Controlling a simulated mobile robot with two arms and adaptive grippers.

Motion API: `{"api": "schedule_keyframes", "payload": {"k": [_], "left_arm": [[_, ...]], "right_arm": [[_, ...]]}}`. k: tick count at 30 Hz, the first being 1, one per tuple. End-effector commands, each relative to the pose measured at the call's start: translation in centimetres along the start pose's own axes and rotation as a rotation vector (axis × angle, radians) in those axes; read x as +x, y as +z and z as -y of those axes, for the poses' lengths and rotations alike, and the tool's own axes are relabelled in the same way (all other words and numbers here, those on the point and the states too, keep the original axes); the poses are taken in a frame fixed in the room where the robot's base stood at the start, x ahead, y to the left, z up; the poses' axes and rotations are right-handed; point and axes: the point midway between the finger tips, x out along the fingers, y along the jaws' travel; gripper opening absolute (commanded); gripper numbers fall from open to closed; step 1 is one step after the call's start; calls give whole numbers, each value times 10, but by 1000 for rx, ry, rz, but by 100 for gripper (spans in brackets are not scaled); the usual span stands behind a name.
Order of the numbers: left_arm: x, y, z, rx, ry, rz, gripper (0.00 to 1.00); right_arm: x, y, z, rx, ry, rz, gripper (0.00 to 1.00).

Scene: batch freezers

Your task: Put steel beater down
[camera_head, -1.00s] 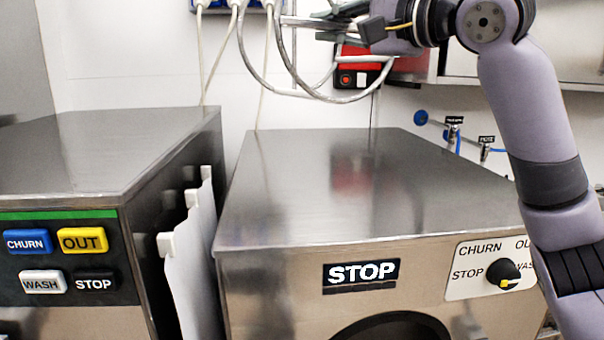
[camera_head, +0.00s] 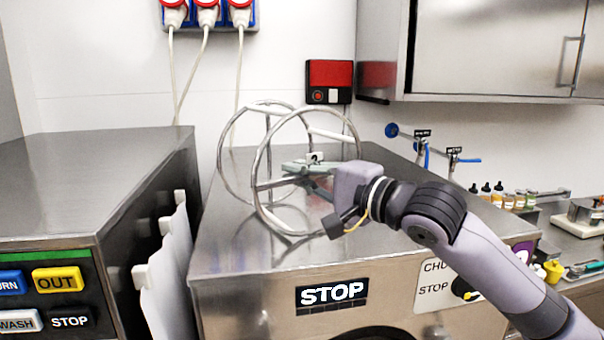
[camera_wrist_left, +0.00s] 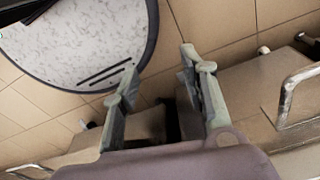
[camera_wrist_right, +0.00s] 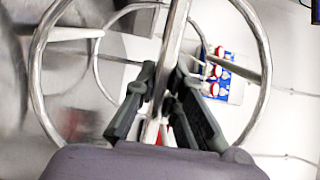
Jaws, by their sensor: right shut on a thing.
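The steel beater (camera_head: 258,190) is a frame of two round steel rings joined by bars. In the head view it stands on edge at the top of the right-hand freezer (camera_head: 225,252), its lower rim at or just above the steel; I cannot tell whether it touches. My right gripper (camera_head: 300,175) is shut on a bar of the beater. In the right wrist view the fingers (camera_wrist_right: 160,105) close around the bar, with the rings (camera_wrist_right: 262,70) around them. My left gripper (camera_wrist_left: 160,90) shows only in the left wrist view, open and empty, above the floor.
Another freezer (camera_head: 90,185) stands at left, with white panels (camera_head: 165,270) in the gap. Sockets with cables (camera_head: 207,14) and a red box (camera_head: 329,80) are on the wall. A cabinet (camera_head: 490,45) hangs at upper right. Bottles (camera_head: 498,194) stand at right.

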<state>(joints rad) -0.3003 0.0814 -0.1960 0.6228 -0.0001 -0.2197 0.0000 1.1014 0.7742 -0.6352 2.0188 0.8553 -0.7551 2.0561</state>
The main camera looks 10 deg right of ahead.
Motion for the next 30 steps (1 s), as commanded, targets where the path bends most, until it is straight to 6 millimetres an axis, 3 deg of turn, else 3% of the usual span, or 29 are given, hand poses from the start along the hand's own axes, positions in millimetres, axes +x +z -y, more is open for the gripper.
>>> {"api": "schedule_keyframes", "payload": {"k": [13, 14, 22, 30], "left_arm": [[1, 4, -8, 4, 9, 7, 40], [1, 3, -7, 4, 9, 7, 40], [1, -1, -3, 4, 4, 0, 40], [0, -1, -2, 3, 2, 0, 40]], "right_arm": [[-1, 1, -7, -2, -6, 1, 0], [0, 0, -8, -1, -2, 1, 12], [0, 0, -8, -1, -2, 1, 30], [0, 0, -7, -1, -2, 0, 30]]}}
